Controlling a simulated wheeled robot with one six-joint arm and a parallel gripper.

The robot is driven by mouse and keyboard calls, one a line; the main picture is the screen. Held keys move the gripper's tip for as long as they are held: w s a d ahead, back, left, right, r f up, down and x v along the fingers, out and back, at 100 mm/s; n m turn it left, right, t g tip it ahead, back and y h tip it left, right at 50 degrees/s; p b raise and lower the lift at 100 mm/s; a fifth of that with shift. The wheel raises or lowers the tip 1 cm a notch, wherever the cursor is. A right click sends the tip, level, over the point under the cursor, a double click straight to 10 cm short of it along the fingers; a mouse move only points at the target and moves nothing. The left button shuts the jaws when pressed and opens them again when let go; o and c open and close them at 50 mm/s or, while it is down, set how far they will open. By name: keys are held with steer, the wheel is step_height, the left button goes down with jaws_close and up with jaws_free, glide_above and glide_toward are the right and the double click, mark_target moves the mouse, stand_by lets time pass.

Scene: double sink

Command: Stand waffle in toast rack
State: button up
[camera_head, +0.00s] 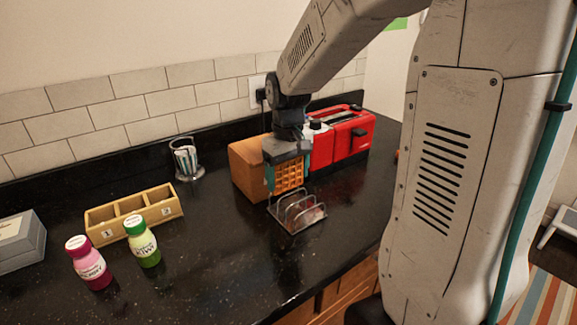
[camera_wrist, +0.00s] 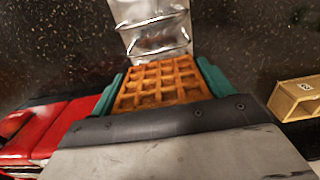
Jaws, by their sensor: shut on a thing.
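My gripper (camera_head: 287,177) is shut on a square brown waffle (camera_head: 288,176), with a teal finger on each side of it. In the head view the waffle hangs upright, its lower edge near the back end of the toast rack. The metal toast rack (camera_head: 299,213) stands on the dark counter with several wire loops. In the wrist view the waffle (camera_wrist: 160,83) fills the space between the fingers (camera_wrist: 158,88). The rack (camera_wrist: 152,30) shows just beyond the waffle there, and the waffle hides its near end. I cannot tell whether the waffle touches the rack.
A red toaster (camera_head: 350,140) and a brown wooden box (camera_head: 246,170) stand close behind my gripper. A wooden compartment tray (camera_head: 133,212), two bottles (camera_head: 142,242) and a small wire holder (camera_head: 187,160) stand to the left.

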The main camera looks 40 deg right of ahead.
mark_target(288, 189)
steer(key=shift+f, duration=2.1)
steer(key=o, duration=0.7)
steer(key=shift+r, duration=0.1)
steer(key=shift+r, duration=4.4)
